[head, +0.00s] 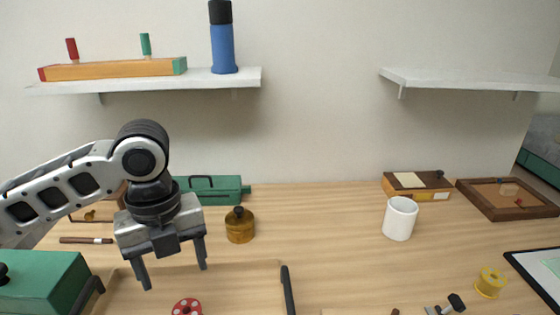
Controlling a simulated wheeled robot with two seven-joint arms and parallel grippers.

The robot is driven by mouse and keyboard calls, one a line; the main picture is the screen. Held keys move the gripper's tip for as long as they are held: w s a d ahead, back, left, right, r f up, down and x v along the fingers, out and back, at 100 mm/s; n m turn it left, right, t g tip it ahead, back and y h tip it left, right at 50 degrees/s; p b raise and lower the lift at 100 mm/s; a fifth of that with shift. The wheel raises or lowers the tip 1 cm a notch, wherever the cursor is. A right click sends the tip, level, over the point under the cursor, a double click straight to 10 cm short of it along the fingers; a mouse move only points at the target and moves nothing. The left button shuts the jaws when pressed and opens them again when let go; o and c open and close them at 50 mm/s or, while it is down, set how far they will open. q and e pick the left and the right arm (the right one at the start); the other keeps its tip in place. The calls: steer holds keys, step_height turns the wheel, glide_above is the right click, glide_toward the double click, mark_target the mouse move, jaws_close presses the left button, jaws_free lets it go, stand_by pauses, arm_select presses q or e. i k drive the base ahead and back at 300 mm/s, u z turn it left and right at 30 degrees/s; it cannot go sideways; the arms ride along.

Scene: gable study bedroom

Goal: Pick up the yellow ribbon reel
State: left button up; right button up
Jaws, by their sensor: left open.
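The yellow ribbon reel (490,282) stands on the wooden desk at the lower right, beside a dark-edged board. My left gripper (174,278) is open and empty, pointing down above the desk at the left, far from the yellow reel. A red reel (187,307) lies low in the picture, just right of and below my left gripper, partly cut off by the frame edge. My right gripper does not show.
A white mug (400,218), a wooden box (417,186) and a brown tray (508,213) stand at the back right. An amber jar (240,225) and green case (212,189) are behind my left gripper. Small dark items (446,304) lie left of the yellow reel. The desk centre is clear.

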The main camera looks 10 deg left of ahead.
mark_target(489, 284)
steer(key=k, duration=1)
